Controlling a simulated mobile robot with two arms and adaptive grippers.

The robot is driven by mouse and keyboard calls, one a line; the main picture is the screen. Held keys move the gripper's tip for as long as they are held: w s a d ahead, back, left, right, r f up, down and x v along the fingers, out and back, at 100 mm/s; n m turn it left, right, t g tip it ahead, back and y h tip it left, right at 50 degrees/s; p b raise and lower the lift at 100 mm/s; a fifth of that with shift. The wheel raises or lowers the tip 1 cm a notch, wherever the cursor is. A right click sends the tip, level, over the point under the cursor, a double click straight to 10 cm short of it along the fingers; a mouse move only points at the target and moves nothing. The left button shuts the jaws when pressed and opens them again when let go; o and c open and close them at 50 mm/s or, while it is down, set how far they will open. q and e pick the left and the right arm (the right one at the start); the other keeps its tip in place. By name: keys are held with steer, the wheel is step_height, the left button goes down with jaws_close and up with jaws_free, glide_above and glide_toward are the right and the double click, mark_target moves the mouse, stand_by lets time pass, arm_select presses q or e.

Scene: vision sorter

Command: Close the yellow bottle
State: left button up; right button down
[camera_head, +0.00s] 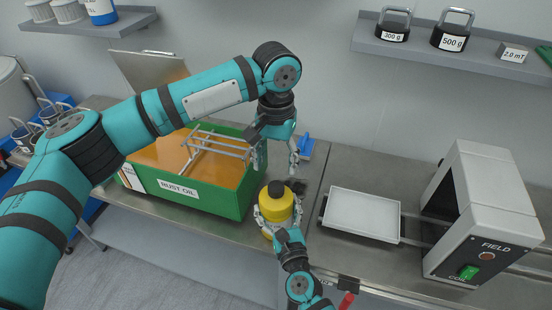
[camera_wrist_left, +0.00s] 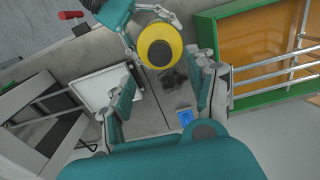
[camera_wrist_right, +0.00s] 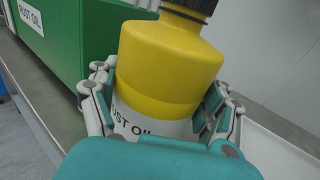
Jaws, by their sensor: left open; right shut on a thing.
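The yellow bottle (camera_head: 276,210) stands upright on the metal table, right of the green rust oil tank. A ribbed black cap (camera_head: 277,188) sits on its top; it also shows from above in the left wrist view (camera_wrist_left: 160,53) and at the top edge of the right wrist view (camera_wrist_right: 197,5). I cannot tell how tight it is. My right gripper (camera_head: 278,218) is shut around the bottle's body, its fingers on both sides in the right wrist view (camera_wrist_right: 165,100). My left gripper (camera_head: 292,158) is open and empty, behind and above the bottle.
The green tank (camera_head: 210,200) with a metal rack stands left of the bottle. A white tray (camera_head: 362,214) and a grey field device (camera_head: 480,215) are at the right.

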mark_target(276, 186)
stand_by(0.4)
arm_select(q)
steer(key=shift+f, duration=4)
jaws_close()
steer(key=m, duration=0.4)
steer(key=shift+m, duration=0.4)
steer(key=m, duration=0.6)
steer(key=shift+o, duration=0.7)
jaws_free()
